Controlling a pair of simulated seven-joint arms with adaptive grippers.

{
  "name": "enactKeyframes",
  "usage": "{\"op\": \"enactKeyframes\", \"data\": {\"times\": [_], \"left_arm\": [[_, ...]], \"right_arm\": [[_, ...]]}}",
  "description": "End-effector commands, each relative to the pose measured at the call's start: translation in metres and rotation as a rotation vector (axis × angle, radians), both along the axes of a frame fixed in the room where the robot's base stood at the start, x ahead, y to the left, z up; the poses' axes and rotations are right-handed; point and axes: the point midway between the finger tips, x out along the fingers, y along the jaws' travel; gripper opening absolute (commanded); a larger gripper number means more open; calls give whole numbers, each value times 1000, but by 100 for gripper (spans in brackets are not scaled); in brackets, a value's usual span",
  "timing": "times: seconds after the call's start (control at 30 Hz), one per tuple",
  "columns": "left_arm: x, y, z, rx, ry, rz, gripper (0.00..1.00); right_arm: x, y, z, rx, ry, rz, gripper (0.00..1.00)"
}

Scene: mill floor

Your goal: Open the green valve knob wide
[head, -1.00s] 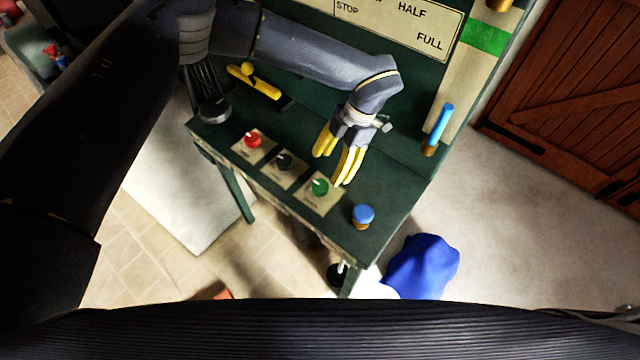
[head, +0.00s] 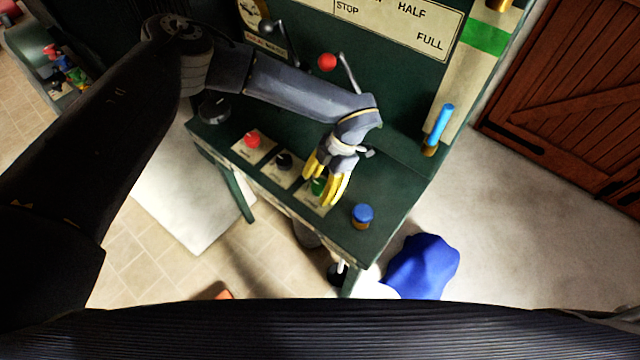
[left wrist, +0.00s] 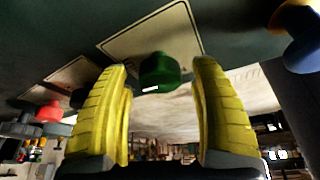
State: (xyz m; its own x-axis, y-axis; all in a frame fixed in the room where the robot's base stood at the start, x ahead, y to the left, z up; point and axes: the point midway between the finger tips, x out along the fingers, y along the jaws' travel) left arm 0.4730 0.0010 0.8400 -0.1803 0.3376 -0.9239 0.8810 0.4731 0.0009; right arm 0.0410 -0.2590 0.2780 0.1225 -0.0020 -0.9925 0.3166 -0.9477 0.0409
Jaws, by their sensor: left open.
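The green valve knob (head: 318,187) sits on a pale plate on the dark green bench, partly hidden by my fingers in the head view. In the left wrist view the green knob (left wrist: 160,72) shows between and just beyond the fingertips, with a small white mark on it. My left gripper (head: 322,190) has yellow fingers and is open around the knob's place; in the left wrist view the open gripper (left wrist: 160,75) has clear space on both sides of the knob. I cannot tell whether a finger touches it. My right gripper is not in view.
A black knob (head: 284,161) and a red knob (head: 252,139) stand in a row left of the green one. A blue-topped knob (head: 362,213) stands to its right. Behind are a red-ball lever (head: 327,62) and a blue handle (head: 440,122).

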Motion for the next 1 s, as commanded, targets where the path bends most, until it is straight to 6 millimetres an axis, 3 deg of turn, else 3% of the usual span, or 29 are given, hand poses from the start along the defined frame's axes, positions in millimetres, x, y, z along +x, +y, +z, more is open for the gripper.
{"op": "enactKeyframes", "data": {"times": [0.07,0.53,1.0], "left_arm": [[0,0,0,0,0,0,63],[0,0,0,0,0,0,9],[0,1,0,1,2,55,6]], "right_arm": [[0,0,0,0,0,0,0],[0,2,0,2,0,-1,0],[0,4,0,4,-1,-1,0]]}}
